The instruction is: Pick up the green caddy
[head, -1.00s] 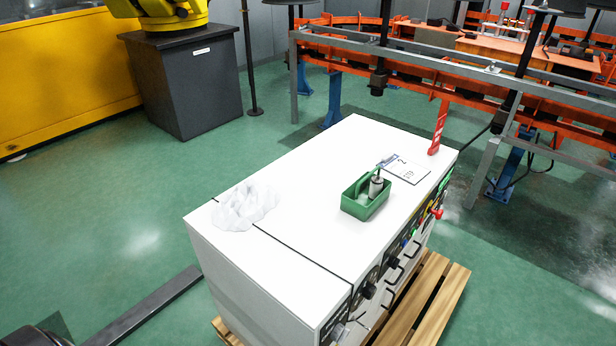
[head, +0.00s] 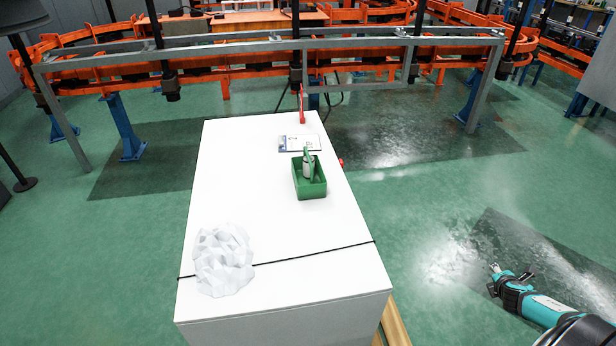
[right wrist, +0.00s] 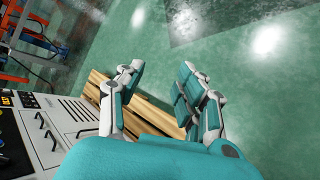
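The green caddy (head: 311,190) stands upright on the white cabinet top, near its right edge. It is an open box with a green handle and a pale bottle-like item (head: 308,168) inside. My right gripper (head: 508,272) is off to the right of the cabinet, over the floor and well apart from the caddy. In the right wrist view the two fingers of my right gripper (right wrist: 160,82) are spread with nothing between them. The caddy is not seen in that view. My left gripper is not in view.
A grey rail (head: 250,47) runs behind. The floor to the right is clear.

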